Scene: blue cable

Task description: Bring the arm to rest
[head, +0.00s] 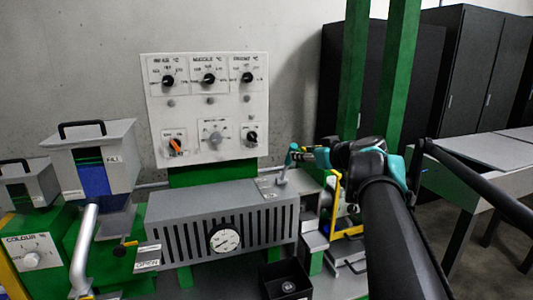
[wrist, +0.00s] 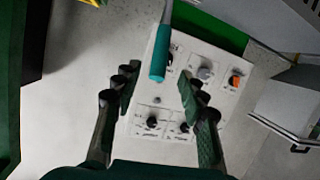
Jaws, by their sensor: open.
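My gripper (wrist: 158,90) is open in the wrist view, with dark fingers on both sides. A teal-handled lever (wrist: 160,52) with a pale rod shows in the gap between the fingertips. Whether a finger touches it cannot be told. In the head view my black arm reaches up from the lower right and bends left, and my gripper (head: 308,155) is beside the teal lever (head: 290,158), above the right end of the grey machine. Nothing is held between the fingers.
A white control panel (head: 208,125) with several knobs stands behind the grey machine (head: 190,228) with its dial. Green posts (head: 397,80) rise close behind my arm. A grey table (head: 460,165) is at the right. A black box (head: 286,282) is in front.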

